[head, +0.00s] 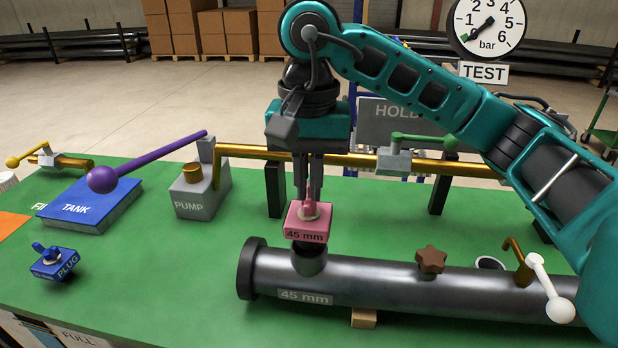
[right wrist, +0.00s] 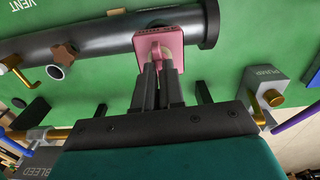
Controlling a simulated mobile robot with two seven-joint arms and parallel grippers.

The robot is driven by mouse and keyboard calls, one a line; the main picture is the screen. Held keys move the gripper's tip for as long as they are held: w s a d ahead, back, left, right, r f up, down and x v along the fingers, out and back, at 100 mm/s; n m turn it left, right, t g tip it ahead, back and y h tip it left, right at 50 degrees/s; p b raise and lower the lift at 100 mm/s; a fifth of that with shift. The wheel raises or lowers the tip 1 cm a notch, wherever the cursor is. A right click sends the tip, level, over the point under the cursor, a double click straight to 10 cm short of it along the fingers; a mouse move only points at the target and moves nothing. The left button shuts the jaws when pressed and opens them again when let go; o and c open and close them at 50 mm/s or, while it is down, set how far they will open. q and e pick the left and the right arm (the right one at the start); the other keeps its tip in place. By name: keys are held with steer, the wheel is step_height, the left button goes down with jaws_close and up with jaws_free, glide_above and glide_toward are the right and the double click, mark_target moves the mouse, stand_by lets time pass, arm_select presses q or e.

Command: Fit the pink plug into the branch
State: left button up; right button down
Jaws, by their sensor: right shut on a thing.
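The pink plug (head: 307,222), marked 45 mm, is held by my right gripper (head: 308,198), whose fingers point down and are shut on its top. The plug is right over the open branch (head: 309,262) on the dark pipe (head: 400,285), which is also marked 45 mm. I cannot tell whether the plug's lower end touches the branch rim. In the right wrist view the pink plug (right wrist: 160,47) covers the branch, and the gripper fingers (right wrist: 160,75) reach to it. My left gripper is not in view.
A blue plug (head: 53,262) lies at the left on the green table. A blue TANK box (head: 88,207), a grey pump (head: 200,195) with a purple lever (head: 150,162) and a brass pipe (head: 340,158) stand behind. A brown knob (head: 431,260) and white-ended handle (head: 552,290) are on the pipe's right.

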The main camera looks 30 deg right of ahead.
mark_target(309, 192)
steer(key=shift+f+b, duration=1.7)
steer(key=shift+f, duration=0.2)
steer(key=c, duration=1.1)
jaws_free()
steer(key=shift+c, duration=0.2)
steer(key=shift+r, duration=0.1)
step_height(309, 192, up, 5)
steer(key=p, duration=0.4)
step_height(309, 192, up, 13)
steer(key=p, duration=0.3)
steer(key=shift+p, duration=0.3)
steer(key=shift+s+f, duration=0.1)
steer(key=shift+f, duration=0.1)
